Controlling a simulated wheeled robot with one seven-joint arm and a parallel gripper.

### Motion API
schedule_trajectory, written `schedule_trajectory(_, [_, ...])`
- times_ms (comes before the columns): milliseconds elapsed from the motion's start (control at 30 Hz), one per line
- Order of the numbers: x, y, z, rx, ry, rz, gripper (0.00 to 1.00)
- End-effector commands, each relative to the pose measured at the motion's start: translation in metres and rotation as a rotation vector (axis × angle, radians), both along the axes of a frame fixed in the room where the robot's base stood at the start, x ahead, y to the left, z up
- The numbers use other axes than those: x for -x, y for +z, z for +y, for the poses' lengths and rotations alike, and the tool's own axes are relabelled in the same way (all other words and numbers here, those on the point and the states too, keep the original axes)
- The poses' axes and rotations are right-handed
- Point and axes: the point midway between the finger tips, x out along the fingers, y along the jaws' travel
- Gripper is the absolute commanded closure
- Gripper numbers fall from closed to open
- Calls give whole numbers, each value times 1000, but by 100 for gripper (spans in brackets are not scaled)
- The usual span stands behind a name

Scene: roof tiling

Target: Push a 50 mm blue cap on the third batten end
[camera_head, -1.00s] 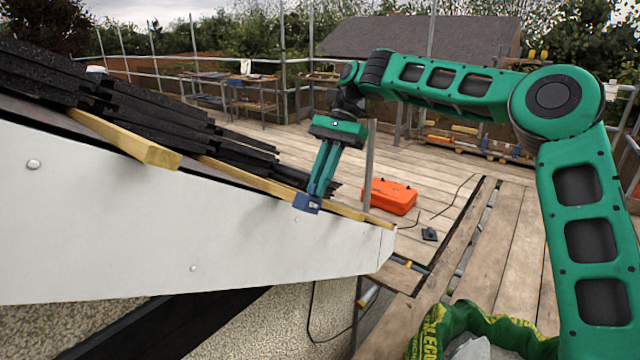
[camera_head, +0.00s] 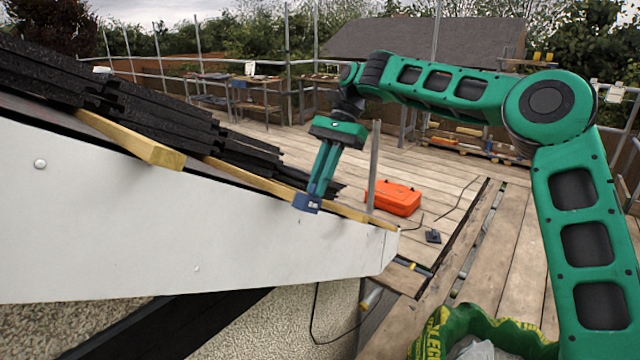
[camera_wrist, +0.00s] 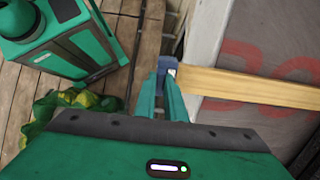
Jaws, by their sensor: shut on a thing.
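My gripper (camera_head: 308,196) is shut on a blue cap (camera_head: 307,204) and points down at the roof edge above the white board. The cap also shows between the fingertips in the wrist view (camera_wrist: 167,66). There it meets the left end of a yellow timber batten (camera_wrist: 255,87); how far the cap is over the end is hidden. In the head view this batten (camera_head: 250,178) runs down to the cap, and yellow timber continues to its right. Another batten (camera_head: 150,147) has a bare end further left, overhanging the white board.
The white board (camera_head: 200,220) lies just below the cap. Black stacked tiles (camera_head: 150,120) cover the roof at left. An orange case (camera_head: 393,197) and a small dark item (camera_head: 433,236) lie on the deck. A green-yellow bag (camera_head: 440,325) stands in front. An upright pole (camera_head: 374,165) is right of my gripper.

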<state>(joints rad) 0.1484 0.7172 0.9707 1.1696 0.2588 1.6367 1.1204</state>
Motion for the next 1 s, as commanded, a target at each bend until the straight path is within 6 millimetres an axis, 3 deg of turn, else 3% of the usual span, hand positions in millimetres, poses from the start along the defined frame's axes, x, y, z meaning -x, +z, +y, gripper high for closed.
schedule_trajectory(1000, [-5,0,6,0,-1,0,100])
